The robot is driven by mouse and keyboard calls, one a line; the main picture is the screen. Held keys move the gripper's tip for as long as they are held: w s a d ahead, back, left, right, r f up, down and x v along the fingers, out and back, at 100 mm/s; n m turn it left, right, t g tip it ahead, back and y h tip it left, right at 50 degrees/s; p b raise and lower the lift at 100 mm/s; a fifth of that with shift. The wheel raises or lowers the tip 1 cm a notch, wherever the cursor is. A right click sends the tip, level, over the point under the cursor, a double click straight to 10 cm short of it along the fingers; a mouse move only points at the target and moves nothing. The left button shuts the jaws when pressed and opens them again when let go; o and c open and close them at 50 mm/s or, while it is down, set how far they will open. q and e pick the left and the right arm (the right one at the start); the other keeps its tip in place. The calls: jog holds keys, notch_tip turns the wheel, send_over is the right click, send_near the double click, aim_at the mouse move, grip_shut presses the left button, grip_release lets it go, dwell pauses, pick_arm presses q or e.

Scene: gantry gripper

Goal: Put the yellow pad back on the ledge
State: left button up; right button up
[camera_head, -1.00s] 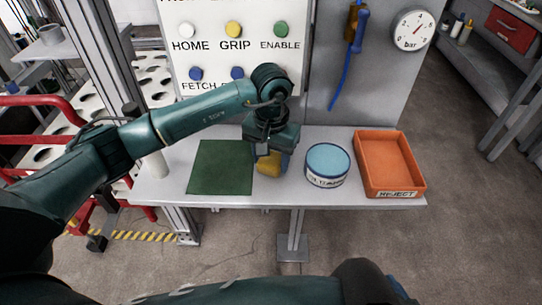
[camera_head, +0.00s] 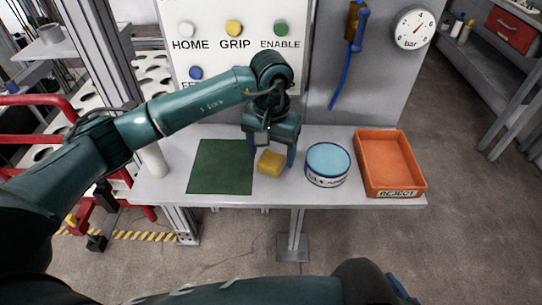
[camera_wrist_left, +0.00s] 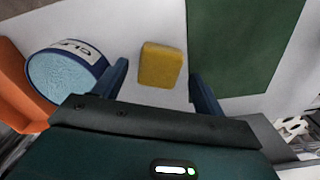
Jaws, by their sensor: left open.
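The yellow pad (camera_head: 271,162) lies flat on the grey ledge (camera_head: 232,202), between the green mat (camera_head: 220,167) and the blue-topped round tin (camera_head: 327,163). My left gripper (camera_head: 271,155) is open just above the pad, with its fingers apart on either side of it. In the left wrist view the pad (camera_wrist_left: 160,65) sits beyond and between the two spread blue fingers (camera_wrist_left: 160,88), with clear gaps to both. My right gripper is not in view.
An orange reject tray (camera_head: 388,190) stands at the right end of the ledge. Behind is a panel with labelled buttons (camera_head: 233,28), a hanging blue tool (camera_head: 345,60) and a pressure gauge (camera_head: 413,30). A red rail (camera_head: 40,100) is at the left.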

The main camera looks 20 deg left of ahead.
aim_at(271, 159)
pick_arm(q)
notch_tip(271, 159, up, 10)
jog(key=shift+b, duration=0.45)
jog(key=shift+f, duration=0.1)
